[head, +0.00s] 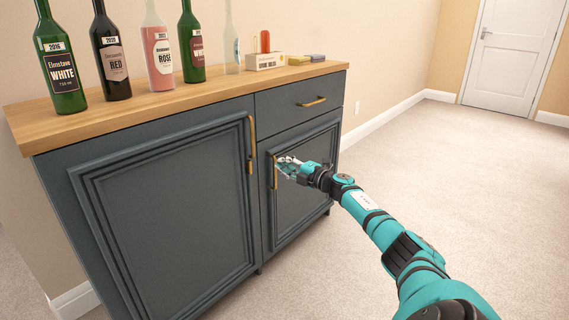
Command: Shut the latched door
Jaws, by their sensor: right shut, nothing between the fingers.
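A dark blue-grey cabinet (262,130) has a large left door (175,200) and a smaller right door (305,195) under a drawer (290,97). The left door has a brass handle (251,145) near its upper right edge. The right door has a brass handle (275,173) at its left edge. Both doors look about flush with the front; a small gap cannot be ruled out. My right gripper (282,164) is shut and empty, close to the right door's handle. Whether it touches the handle is unclear. My left gripper is out of view.
Several bottles, including a rosé bottle (157,50), stand on the wooden top (190,97). A small labelled box (265,61) and flat items are at its right end. A white room door (508,55) is shut at the back. Carpet (430,150) to the right is clear.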

